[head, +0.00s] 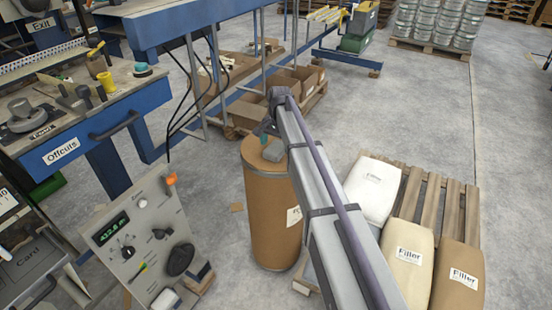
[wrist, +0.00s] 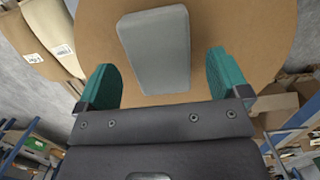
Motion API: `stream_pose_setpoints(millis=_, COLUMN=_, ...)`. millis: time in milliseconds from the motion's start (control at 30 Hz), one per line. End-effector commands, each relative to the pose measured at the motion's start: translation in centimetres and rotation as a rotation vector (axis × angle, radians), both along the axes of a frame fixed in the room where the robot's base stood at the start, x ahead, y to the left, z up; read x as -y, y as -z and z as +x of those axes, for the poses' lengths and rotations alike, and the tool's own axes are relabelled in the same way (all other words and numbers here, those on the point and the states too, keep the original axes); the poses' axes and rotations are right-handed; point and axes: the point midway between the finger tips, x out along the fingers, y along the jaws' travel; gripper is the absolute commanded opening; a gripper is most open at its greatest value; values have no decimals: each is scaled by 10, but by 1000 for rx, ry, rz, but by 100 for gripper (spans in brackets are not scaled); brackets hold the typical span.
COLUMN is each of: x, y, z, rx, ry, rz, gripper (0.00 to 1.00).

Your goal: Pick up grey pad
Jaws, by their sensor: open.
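The grey pad (wrist: 155,50) is a block with rounded edges, lying on the round brown top of the drum (wrist: 240,30) in the wrist view. My gripper (wrist: 162,72) is open, with one teal finger on either side of the pad's near end and a gap to each. Nothing is between the fingers' grip surfaces in contact. In the head view my gripper (head: 266,130) is over the drum (head: 272,220), and the pad (head: 273,152) shows small on its lid, partly covered by my arm. The height of the fingers above the lid is hard to tell.
A pallet with filler sacks (head: 408,255) stands right of the drum. A control panel (head: 145,240) and the offcuts bench (head: 75,150) are at left. Cardboard boxes (head: 290,80) sit behind the drum. Open floor (head: 440,110) lies at the right.

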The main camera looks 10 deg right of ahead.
Motion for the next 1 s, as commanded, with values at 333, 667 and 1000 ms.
stream_pose_setpoints(millis=333, x=-2, y=20, z=-2, rx=0, ry=0, rz=0, gripper=92)
stream_pose_setpoints(millis=667, x=-2, y=20, z=-2, rx=0, ry=0, rz=0, gripper=60)
stream_pose_setpoints(millis=1000, x=-2, y=20, z=-2, rx=0, ry=0, rz=0, gripper=37)
